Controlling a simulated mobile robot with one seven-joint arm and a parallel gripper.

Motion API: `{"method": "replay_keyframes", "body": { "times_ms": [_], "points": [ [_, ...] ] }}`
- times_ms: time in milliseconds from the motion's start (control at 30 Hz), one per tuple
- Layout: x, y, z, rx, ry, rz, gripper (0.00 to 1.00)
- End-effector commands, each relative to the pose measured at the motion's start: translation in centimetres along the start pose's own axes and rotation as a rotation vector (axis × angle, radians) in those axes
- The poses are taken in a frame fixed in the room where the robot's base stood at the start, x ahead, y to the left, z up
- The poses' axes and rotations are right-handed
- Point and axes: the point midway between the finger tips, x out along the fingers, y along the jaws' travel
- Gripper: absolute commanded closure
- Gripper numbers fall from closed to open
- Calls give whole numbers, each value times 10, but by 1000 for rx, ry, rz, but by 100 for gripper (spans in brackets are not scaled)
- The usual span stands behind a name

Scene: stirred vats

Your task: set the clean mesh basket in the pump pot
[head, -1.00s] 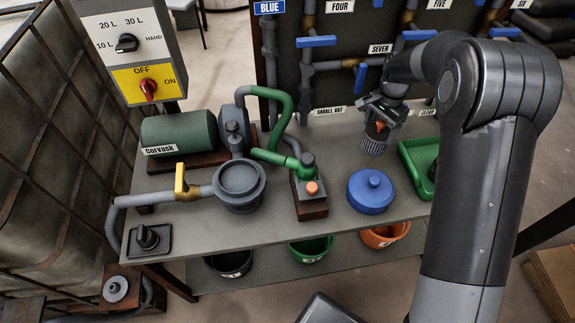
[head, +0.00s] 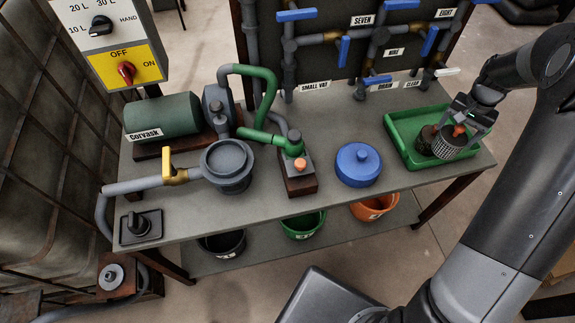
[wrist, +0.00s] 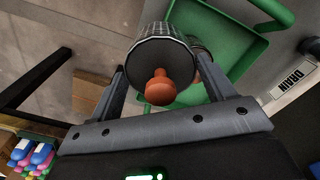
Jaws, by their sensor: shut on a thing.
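My gripper (head: 463,127) is shut on a grey mesh basket (head: 446,148) by its orange knob (wrist: 160,87). The basket is tilted in the head view and its mesh side shows in the wrist view (wrist: 160,32). It is over the green tray; I cannot tell whether it touches the tray. A darker, brownish basket (head: 426,139) is in the tray beside it, partly hidden. The pump pot (head: 228,163) is the grey round pot at left on the bench, with no lid on it. A blue lid (head: 358,165) with a knob lies on the bench.
The green tray (head: 399,121) stands at the bench's right end. A green-piped block with an orange button (head: 300,165) stands between pot and lid. A yellow-handled valve (head: 168,165) joins the pot at left. Buckets sit on the shelf below, including an orange one (head: 374,207).

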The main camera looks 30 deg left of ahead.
Motion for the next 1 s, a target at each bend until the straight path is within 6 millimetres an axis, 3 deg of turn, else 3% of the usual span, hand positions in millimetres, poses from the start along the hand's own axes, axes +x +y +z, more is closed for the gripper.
{"method": "replay_keyframes", "body": {
  "times_ms": [233,467,767,933,1000],
  "points": [
    [34,24,26,-90,-1,0,61],
    [51,34,41,-150,1,-1,61],
    [20,-16,33,-225,4,-1,61],
    [-8,-62,32,-294,6,-1,61],
    [-11,-82,41,-310,2,-1,61]
  ]
}}
